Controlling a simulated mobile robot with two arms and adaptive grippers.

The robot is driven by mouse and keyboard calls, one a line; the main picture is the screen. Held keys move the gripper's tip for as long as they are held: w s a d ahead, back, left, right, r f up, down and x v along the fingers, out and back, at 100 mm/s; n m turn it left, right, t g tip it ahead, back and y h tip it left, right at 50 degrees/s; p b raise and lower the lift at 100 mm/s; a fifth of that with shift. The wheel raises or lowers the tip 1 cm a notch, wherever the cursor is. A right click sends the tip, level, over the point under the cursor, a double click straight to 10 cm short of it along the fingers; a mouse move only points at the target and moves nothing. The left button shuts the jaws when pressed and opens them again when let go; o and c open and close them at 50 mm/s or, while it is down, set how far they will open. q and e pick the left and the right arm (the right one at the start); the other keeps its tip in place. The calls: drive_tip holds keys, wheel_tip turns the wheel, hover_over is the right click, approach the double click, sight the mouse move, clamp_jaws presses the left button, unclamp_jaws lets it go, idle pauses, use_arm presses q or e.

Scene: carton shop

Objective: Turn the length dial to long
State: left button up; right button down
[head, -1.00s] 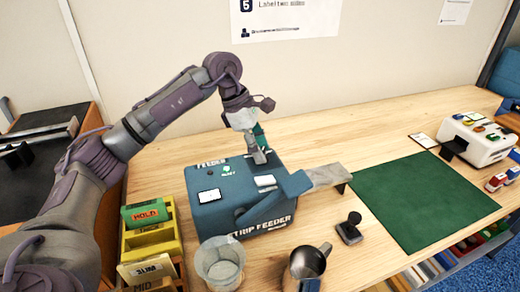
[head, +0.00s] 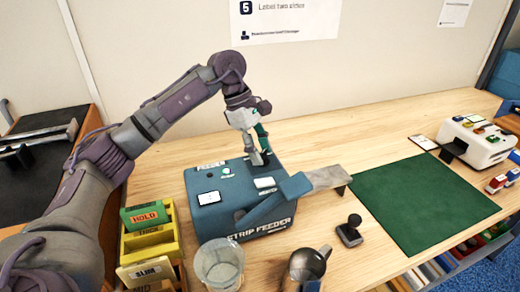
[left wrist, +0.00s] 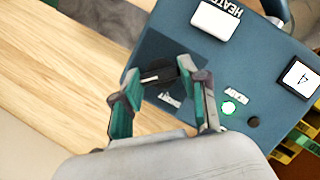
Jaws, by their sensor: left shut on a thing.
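The blue strip feeder (head: 215,222) stands on the wooden table in the head view. My left gripper (head: 259,158) points down at the back right of its top. In the left wrist view, the two green-grey fingers of my left gripper (left wrist: 160,78) are closed on either side of a small dark dial (left wrist: 158,73) with a pale mark. The dial is partly covered by the fingers, and a small label beside it is too blurred to read. My right gripper is not in view.
A lit green button (left wrist: 228,108) and a small display (left wrist: 299,77) are on the feeder's top. A yellow rack (head: 152,243) of cards, a clear cup (head: 219,264), a metal mug (head: 305,265) and a black stamp (head: 350,231) stand nearby. The green mat (head: 425,200) is clear.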

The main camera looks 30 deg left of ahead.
use_arm(q)
drive_tip(key=o, duration=1.1)
drive_tip(key=shift+o, duration=0.2)
drive_tip(key=shift+r, duration=0.1)
drive_tip(key=v, duration=1.2)
